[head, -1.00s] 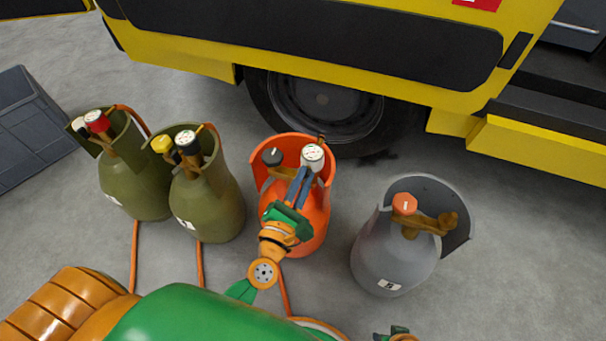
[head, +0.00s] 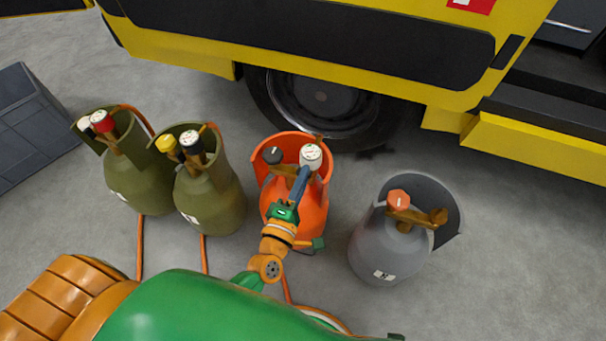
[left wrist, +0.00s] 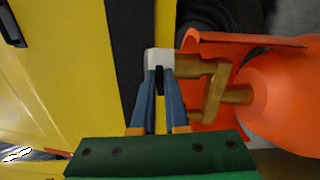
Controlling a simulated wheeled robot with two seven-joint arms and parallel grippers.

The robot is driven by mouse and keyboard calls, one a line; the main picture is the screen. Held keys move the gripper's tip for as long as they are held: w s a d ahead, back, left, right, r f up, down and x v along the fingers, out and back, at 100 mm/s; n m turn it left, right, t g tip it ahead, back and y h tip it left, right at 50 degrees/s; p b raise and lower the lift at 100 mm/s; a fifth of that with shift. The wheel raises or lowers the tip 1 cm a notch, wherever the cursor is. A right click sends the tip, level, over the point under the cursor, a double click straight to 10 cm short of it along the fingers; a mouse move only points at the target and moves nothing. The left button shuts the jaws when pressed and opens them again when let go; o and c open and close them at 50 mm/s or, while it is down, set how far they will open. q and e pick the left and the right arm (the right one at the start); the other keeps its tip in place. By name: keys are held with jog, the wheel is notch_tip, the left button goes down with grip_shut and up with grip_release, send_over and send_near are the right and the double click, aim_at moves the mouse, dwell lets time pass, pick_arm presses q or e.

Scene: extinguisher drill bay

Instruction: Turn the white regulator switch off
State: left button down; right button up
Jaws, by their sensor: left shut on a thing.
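The white regulator switch (head: 311,154) sits at the top right of the orange gas cylinder (head: 314,215), inside its open collar. In the left wrist view the white switch (left wrist: 159,57) is a pale block at the end of a brass fitting (left wrist: 203,66). My left gripper (head: 305,172) reaches up over the cylinder, its blue fingers shut on the white switch. In the left wrist view the fingertips (left wrist: 160,76) lie against its near part and hide some of it. The marking on its face is too small to read. My right gripper does not show.
A black knob (head: 273,155) is left of the switch in the same collar. Two olive cylinders (head: 145,185) (head: 212,202) with coloured knobs stand left, a grey cylinder (head: 385,250) with an orange knob right. A yellow vehicle (head: 350,70) is close behind. Hoses run along the floor.

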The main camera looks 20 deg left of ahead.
pick_arm(q)
jog(key=shift+m, duration=0.7)
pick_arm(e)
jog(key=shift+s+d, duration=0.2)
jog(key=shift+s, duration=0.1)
pick_arm(q)
jog(key=c, duration=0.9)
grip_release()
jog(key=s+p, duration=0.1)
jog(key=s, duration=0.6)
jog(key=shift+a, duration=0.1)
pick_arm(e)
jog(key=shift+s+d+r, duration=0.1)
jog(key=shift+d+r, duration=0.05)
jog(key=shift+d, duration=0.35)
